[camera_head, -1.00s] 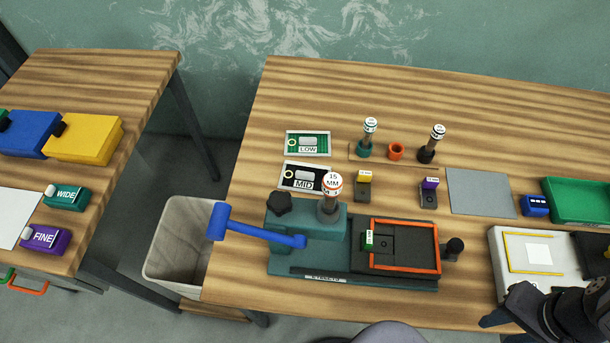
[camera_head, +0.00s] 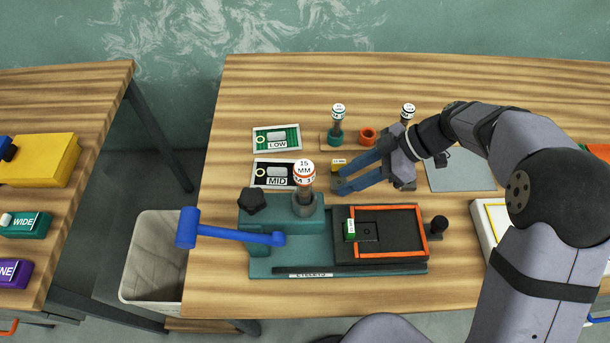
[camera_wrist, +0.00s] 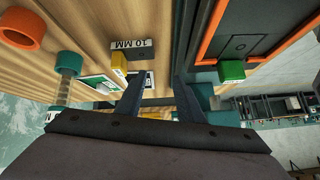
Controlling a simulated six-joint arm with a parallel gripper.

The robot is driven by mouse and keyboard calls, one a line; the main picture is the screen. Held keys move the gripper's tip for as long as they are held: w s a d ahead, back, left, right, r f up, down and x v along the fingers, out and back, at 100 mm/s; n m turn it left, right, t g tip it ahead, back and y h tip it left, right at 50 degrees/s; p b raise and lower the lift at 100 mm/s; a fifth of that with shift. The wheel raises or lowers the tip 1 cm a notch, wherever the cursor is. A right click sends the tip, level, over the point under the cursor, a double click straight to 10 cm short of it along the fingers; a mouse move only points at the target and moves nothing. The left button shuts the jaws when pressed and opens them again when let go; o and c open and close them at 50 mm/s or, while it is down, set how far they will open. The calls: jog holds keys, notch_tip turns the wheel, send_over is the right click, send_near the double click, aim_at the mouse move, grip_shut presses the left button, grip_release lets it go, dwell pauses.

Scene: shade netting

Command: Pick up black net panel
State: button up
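The black net panel (camera_head: 262,172) lies flat on the table, with a pale frame and a white tag reading MID. It is left of the tall 15 MM tool (camera_head: 304,176). My gripper (camera_head: 337,179) is open and empty, to the right of the panel and beyond that tool, with its fingers pointing left. In the wrist view my gripper (camera_wrist: 157,92) also shows its two fingers apart. I cannot clearly make out the black panel there.
A green net panel (camera_head: 262,138) tagged LOW lies just behind. The teal press (camera_head: 285,262) with a blue lever (camera_head: 233,234) stands in front. Upright tools and an orange ring (camera_head: 368,136) stand behind my gripper. A bin (camera_head: 155,262) is off the table's left edge.

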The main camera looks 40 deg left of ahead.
aim_at(279, 169)
jog(key=s+a+f+g+y, duration=0.1)
jog(key=a, duration=0.3)
jog(key=s+a+f+n+g+y+b, duration=0.1)
jog(key=a, duration=0.2)
jog(key=s+a+f+y+b, duration=0.1)
jog(key=a+y, duration=0.1)
jog(key=a, duration=0.2)
jog(key=shift+s+a+f+n+g, duration=0.1)
jog(key=shift+a+f+n+g, duration=0.05)
jog(key=shift+a+n+g, duration=0.25)
jog(key=shift+p+x, duration=0.7)
jog(key=shift+x, duration=1)
jog(key=shift+s+a+f, duration=0.3)
jog(key=shift+s+a, duration=0.15)
grip_shut()
